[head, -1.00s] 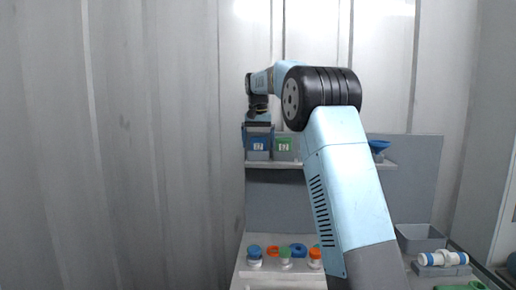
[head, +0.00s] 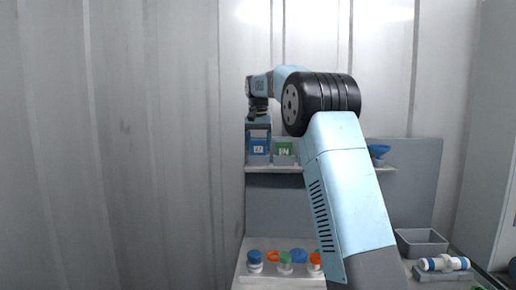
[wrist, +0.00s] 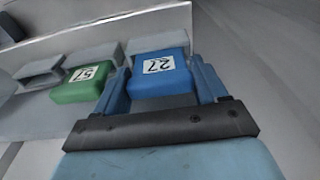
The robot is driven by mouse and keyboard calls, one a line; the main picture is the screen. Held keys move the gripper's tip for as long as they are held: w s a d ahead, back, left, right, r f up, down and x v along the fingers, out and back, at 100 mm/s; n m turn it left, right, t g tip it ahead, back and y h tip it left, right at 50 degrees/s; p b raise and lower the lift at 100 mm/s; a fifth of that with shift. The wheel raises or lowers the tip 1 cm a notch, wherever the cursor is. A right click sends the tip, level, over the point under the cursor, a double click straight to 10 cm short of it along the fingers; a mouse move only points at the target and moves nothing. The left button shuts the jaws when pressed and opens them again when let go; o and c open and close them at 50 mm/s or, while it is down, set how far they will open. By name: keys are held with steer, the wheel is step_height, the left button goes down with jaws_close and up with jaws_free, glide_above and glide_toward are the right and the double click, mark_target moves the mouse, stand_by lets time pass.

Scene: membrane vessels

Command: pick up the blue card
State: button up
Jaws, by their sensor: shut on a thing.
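The blue card (head: 259,147), with a white label, is at the left end of the upper shelf in the head view. My gripper (head: 258,131) reaches down to it from above. In the wrist view the blue card (wrist: 161,76), labelled 27, sits between the two blue fingers of my gripper (wrist: 160,82), which is shut on it. A grey block lies just behind the card. I cannot tell whether the card has left its seat.
A green card (head: 284,149), labelled 57 in the wrist view (wrist: 83,82), stands close beside the blue one. A blue funnel-like piece (head: 379,150) is at the shelf's right. Small capped jars (head: 255,261) stand below; a grey bin (head: 421,242) is at lower right.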

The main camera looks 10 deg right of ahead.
step_height(320, 180, up, 2)
steer(key=shift+r, duration=0.1)
steer(key=s+d+r, duration=0.1)
steer(key=s+r, duration=0.9)
steer(key=s, duration=0.4)
